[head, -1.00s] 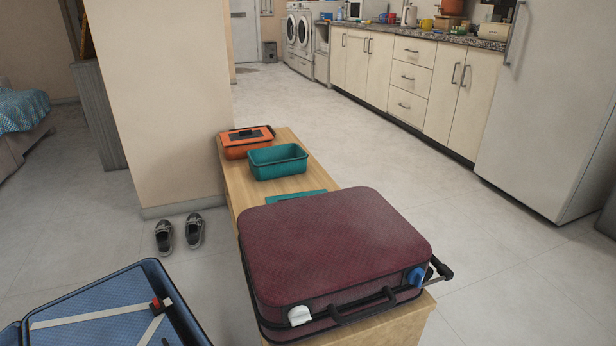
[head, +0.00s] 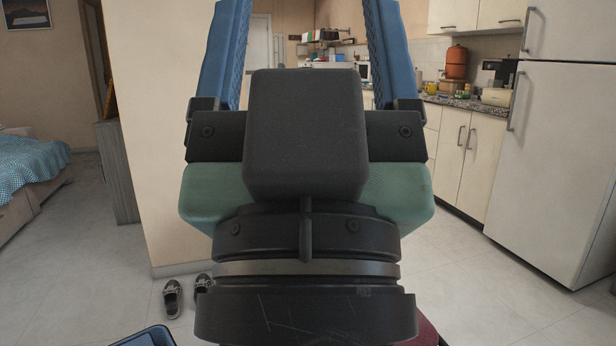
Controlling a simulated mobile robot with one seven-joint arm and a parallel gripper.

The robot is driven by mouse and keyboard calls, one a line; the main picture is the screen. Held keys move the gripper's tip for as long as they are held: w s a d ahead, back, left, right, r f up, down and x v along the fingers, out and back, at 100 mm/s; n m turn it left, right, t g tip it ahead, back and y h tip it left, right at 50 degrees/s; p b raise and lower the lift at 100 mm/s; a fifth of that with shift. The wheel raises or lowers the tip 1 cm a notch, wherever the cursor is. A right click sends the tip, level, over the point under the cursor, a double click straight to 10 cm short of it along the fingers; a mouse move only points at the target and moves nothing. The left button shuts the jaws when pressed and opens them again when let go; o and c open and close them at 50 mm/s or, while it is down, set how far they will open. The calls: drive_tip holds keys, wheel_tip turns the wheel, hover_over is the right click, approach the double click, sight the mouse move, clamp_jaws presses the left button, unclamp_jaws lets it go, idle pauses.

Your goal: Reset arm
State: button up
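My gripper (head: 292,40) fills the middle of the head view, pointing up and away from me. Its two blue fingers stand wide apart at the top, with nothing visible between them. The fingertips run past the top edge of the picture. The gripper body and wrist hide most of the bench area. Only a small bit of the dark red suitcase (head: 428,334) shows at the bottom, right of my wrist.
A corner of the open blue suitcase (head: 148,337) shows at the bottom left. A pair of dark shoes (head: 173,298) lies on the floor by the wall. A white fridge (head: 558,165) and kitchen cabinets stand at the right. A bed (head: 28,175) is at the far left.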

wheel_tip(320, 180, up, 35)
drive_tip(key=p, duration=3.2)
drive_tip(key=shift+f, duration=0.15)
drive_tip(key=shift+w, duration=0.1)
